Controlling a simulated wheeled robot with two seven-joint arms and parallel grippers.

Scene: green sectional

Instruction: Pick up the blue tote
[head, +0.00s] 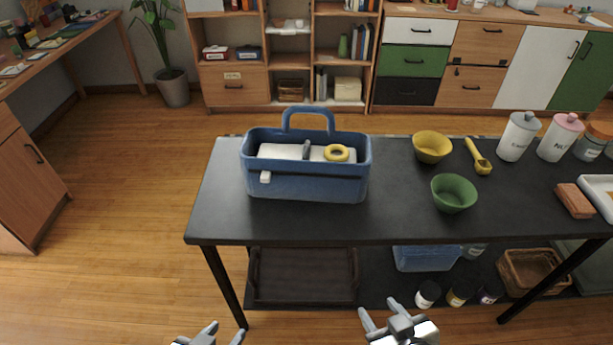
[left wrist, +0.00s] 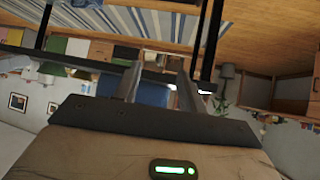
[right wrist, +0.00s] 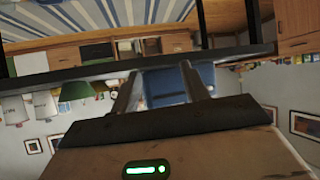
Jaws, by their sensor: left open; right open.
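The blue tote (head: 305,182) stands upright on the left part of the black table (head: 400,215). Its arched handle (head: 307,112) rises above the back of it. Inside it are white items and a yellow ring (head: 336,153). My left gripper (head: 210,335) is open and empty at the bottom of the head view, in front of the table and below its top. My right gripper (head: 388,322) is also open and empty there, farther right. The tote also shows, blue, between the fingers in the left wrist view (left wrist: 154,92) and the right wrist view (right wrist: 165,88).
A yellow bowl (head: 432,146), a green bowl (head: 454,193), a yellow scoop (head: 478,157) and lidded canisters (head: 519,137) stand right of the tote. The lower shelf holds a dark tray (head: 303,275), a blue bin (head: 427,258) and jars. Table space right beside the tote is clear.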

